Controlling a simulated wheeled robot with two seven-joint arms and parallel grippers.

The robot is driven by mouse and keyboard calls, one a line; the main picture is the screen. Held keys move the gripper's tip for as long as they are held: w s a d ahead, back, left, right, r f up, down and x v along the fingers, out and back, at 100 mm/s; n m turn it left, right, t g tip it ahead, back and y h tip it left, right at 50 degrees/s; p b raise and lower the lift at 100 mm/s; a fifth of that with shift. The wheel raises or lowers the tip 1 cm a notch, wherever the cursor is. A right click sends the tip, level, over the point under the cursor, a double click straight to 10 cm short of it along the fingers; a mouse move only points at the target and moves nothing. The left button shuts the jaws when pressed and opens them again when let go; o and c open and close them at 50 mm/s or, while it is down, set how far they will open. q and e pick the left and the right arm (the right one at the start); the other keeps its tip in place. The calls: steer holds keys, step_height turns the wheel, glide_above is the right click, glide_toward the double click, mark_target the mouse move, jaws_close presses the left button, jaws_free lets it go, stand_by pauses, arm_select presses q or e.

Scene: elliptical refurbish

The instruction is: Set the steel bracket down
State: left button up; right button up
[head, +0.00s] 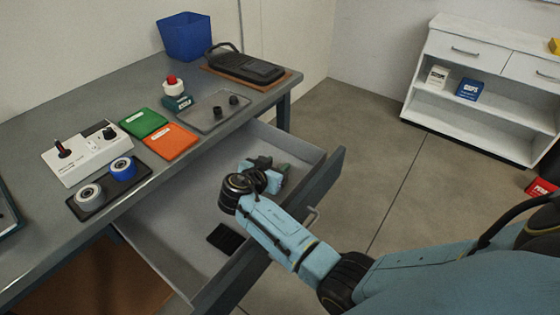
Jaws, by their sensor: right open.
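My right gripper (264,164) reaches into the open drawer (187,267) of the workbench, near its far end. It is open and points down and away from me, with its wrist and fingers covering part of the drawer floor. I cannot clearly make out the steel bracket; dark and greenish shapes around the fingers are too small to tell apart, and the gripper may hide it. A flat black ribbed piece (226,238) lies on the drawer floor, left of my wrist. My left gripper is not in view.
The workbench (95,90) holds a control box (88,152), green (143,122) and orange (171,141) pads, a tray with rolls (83,208), a clear tray (205,118), a black case (246,66) and a blue bin (186,38). The drawer's front and side walls surround my gripper.

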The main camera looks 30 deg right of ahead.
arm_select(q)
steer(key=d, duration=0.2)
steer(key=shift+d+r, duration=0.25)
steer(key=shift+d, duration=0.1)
arm_select(e)
steer(key=v, duration=0.9)
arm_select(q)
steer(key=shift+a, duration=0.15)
arm_select(e)
steer(key=shift+a, duration=0.15)
